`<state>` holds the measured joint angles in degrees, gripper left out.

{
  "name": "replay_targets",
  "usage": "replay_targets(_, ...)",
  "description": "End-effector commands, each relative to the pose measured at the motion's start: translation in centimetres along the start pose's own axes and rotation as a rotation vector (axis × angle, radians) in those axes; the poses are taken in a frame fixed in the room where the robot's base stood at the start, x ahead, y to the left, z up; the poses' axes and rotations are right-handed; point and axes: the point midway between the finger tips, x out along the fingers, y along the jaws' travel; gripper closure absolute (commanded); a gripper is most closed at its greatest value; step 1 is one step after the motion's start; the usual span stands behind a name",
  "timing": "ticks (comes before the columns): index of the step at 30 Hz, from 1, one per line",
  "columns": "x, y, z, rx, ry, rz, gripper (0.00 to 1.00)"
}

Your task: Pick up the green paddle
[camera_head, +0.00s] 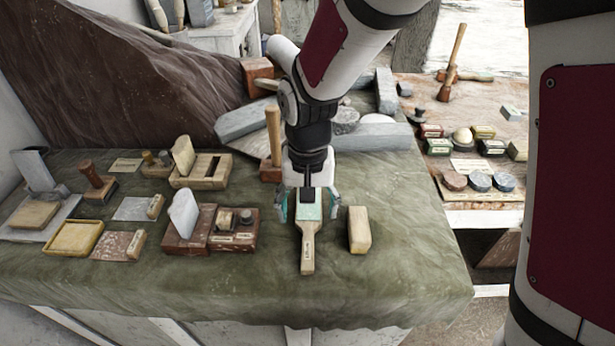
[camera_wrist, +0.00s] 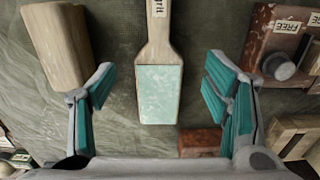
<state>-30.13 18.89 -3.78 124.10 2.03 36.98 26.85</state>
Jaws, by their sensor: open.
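The green paddle (camera_head: 308,227) has a pale wooden handle and a light green face. It lies on the cloth-covered table, its handle toward the front edge. In the wrist view the paddle (camera_wrist: 160,90) sits between my spread fingers, with clear gaps on both sides. My gripper (camera_head: 308,208) is open over the paddle's green end, and nothing is held. It also shows in the wrist view (camera_wrist: 162,92). The far end of the green face is partly covered by my gripper in the head view.
A wooden block (camera_head: 359,230) stands close to the paddle's right. A reddish-brown stand with dark knobs (camera_head: 233,241) stands to its left. Behind my gripper are a mallet (camera_head: 273,145) and grey stone blocks (camera_head: 375,137). The cloth (camera_head: 408,285) in front is clear.

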Motion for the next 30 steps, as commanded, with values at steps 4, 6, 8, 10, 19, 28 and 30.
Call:
replay_targets(4,2.4,0.2,-0.1,0.001,-0.005,0.003,0.3)
replay_targets(6,3.2,0.1,-0.1,0.001,-0.003,0.002,0.3)
replay_targets(8,3.8,0.2,-0.1,0.001,-0.002,0.002,0.3)
replay_targets(10,4.1,0.1,-0.2,0.001,0.0,0.001,0.3)
replay_targets(19,4.1,0.1,-0.2,0.001,0.002,0.0,0.46)
replay_targets(28,4.1,0.1,-0.2,0.001,0.002,0.0,0.84)
replay_targets(30,4.1,0.1,-0.2,0.001,0.002,0.0,0.84)
